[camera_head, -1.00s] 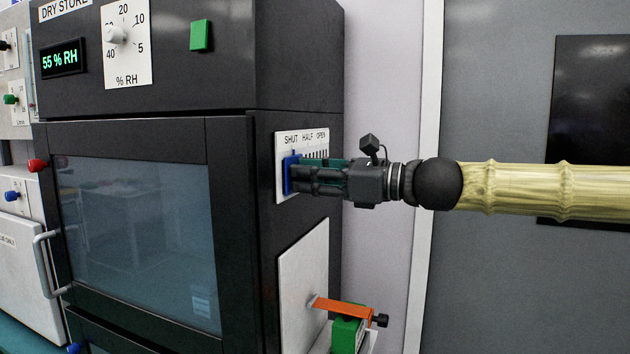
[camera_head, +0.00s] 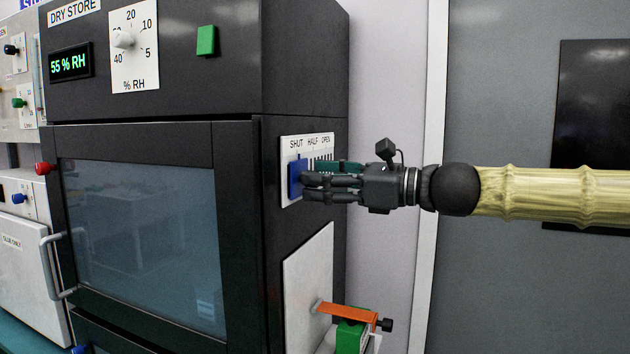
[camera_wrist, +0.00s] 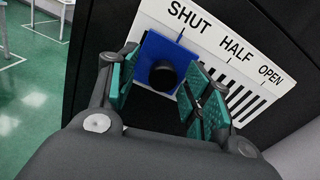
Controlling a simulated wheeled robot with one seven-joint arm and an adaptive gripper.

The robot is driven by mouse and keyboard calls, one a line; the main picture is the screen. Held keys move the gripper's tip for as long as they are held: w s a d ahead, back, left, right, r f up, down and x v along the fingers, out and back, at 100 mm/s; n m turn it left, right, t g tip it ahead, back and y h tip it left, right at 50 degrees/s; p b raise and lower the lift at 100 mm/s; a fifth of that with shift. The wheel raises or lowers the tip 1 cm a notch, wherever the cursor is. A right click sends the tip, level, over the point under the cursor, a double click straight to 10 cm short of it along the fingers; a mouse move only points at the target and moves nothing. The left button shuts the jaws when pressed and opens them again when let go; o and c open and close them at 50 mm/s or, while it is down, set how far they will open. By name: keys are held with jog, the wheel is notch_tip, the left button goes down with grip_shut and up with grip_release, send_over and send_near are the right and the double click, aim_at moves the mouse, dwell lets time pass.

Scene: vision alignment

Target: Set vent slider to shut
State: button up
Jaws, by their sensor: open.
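The vent slider is a blue block (camera_head: 294,177) with a black knob, on a white label plate (camera_head: 289,145) marked SHUT, HALF and OPEN on the side of the dark dry-store cabinet. In the wrist view the blue slider (camera_wrist: 152,50) sits at the SHUT end of the plate (camera_wrist: 215,42), below that word. The black stripes under HALF and OPEN are uncovered. My gripper (camera_head: 312,184) is in front of the slider. In the wrist view my gripper (camera_wrist: 165,92) is open, its teal-padded fingers spread to either side of the knob (camera_wrist: 163,75); contact cannot be told.
A light panel (camera_head: 308,290) with an orange lever (camera_head: 348,311) and a green block juts out below my gripper. The cabinet's glass door (camera_head: 140,240) is shut. The space beside the cabinet, towards the grey wall (camera_head: 490,280), is free below my arm.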

jog(key=v, duration=1)
jog(key=shift+d, duration=0.15)
